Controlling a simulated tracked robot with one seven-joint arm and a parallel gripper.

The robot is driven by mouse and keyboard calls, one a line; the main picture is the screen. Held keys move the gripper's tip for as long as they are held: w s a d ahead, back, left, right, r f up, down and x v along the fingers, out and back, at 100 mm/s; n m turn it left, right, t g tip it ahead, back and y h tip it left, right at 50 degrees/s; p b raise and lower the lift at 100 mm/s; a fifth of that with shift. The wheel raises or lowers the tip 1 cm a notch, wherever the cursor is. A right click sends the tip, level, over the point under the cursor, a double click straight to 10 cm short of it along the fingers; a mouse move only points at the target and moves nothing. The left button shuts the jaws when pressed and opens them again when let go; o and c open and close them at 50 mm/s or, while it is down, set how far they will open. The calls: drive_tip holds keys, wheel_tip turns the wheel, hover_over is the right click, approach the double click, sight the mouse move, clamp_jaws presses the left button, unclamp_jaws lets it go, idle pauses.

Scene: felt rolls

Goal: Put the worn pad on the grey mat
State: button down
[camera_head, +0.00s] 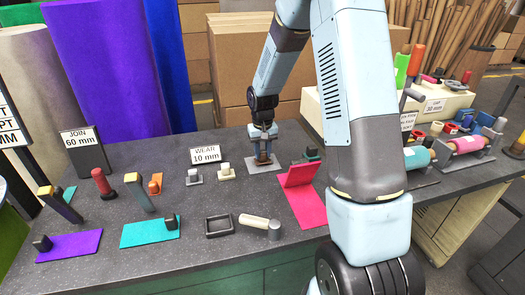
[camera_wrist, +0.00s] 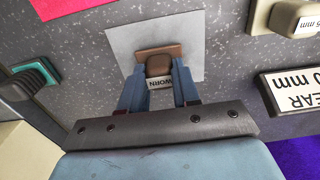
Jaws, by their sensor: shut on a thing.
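The worn pad has a brown base and a dark knob with a "WORN" label. It shows in the wrist view (camera_wrist: 158,52) and low under my gripper in the head view (camera_head: 262,161). My gripper (camera_head: 263,137), also in the wrist view (camera_wrist: 160,92), is shut on the pad's knob. The grey mat is a pale square on the dark table, in the head view (camera_head: 255,169) and the wrist view (camera_wrist: 188,30). The pad is over the mat, its base within the mat's outline. I cannot tell whether it touches the mat. The fingers hide part of the knob.
A "WEAR 10 mm" sign (camera_head: 205,155), a grey pad (camera_head: 194,177) and a cream pad (camera_head: 226,173) stand left of the mat. Pink felt (camera_head: 303,206) lies to the right. A black tray (camera_head: 219,226) and a mallet (camera_head: 262,224) lie in front.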

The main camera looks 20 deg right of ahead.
sight(262, 152)
drive_tip(key=shift+f, duration=0.45)
idle(0.5)
drive_tip(key=c, duration=0.7)
unclamp_jaws()
drive_tip(key=shift+c, duration=0.2)
wheel_tip(262, 152, up, 14)
drive_tip(key=shift+f, duration=0.15)
